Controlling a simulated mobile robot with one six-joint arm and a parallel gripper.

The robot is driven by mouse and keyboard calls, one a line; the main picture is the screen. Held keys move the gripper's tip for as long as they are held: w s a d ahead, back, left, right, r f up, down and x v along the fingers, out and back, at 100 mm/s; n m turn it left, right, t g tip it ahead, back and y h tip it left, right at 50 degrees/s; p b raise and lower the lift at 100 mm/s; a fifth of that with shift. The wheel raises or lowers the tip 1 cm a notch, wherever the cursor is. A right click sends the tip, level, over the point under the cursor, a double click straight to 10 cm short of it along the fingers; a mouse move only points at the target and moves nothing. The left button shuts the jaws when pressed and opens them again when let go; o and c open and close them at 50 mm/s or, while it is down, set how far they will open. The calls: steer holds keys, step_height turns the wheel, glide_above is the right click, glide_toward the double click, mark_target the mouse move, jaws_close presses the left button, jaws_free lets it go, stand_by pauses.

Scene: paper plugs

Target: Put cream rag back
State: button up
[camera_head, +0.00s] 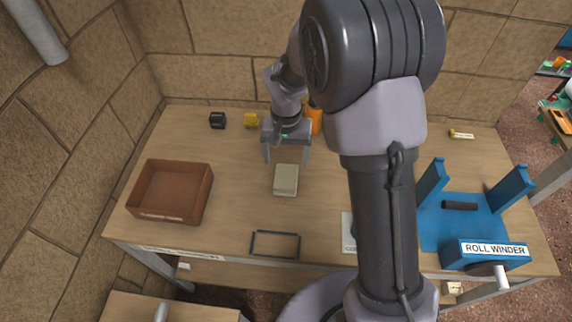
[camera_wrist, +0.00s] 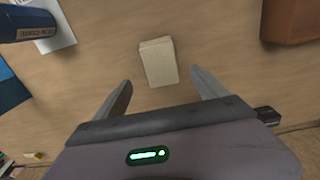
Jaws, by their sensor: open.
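A cream rag (camera_head: 286,179), folded into a flat block, lies on the wooden table near its middle. It also shows in the wrist view (camera_wrist: 158,62), ahead of my gripper and between the lines of its fingers. My gripper (camera_head: 286,160) is open and empty, just behind the rag in the head view. Its two fingers (camera_wrist: 160,82) are spread wide apart and do not touch the rag. A dark rectangular outline (camera_head: 275,245) is near the table's front edge, with bare wood inside it.
A brown open box (camera_head: 172,190) stands at the left. A blue roll winder (camera_head: 480,225) stands at the right. A black block (camera_head: 217,120), a yellow block (camera_head: 251,120) and an orange object (camera_head: 315,120) are at the back. My arm hides part of the table right of centre.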

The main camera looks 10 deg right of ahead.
steer(key=s+r+t, duration=0.1)
steer(key=s+r, duration=0.1)
steer(key=r, duration=0.5)
steer(key=s+r+t, duration=0.1)
steer(key=s+r, duration=0.2)
steer(key=r, duration=0.4)
steer(key=s+r+t+y, duration=0.1)
steer(key=s+r, duration=0.3)
steer(key=s, duration=0.5)
steer(key=s+r+t+y, duration=0.1)
steer(key=s+r, duration=0.3)
steer(key=s, duration=0.5)
steer(key=shift+a+m+t+p, duration=0.3)
steer(key=shift+m+t+p, duration=0.1)
steer(key=shift+t, duration=0.5)
steer(key=shift+w+r, duration=0.1)
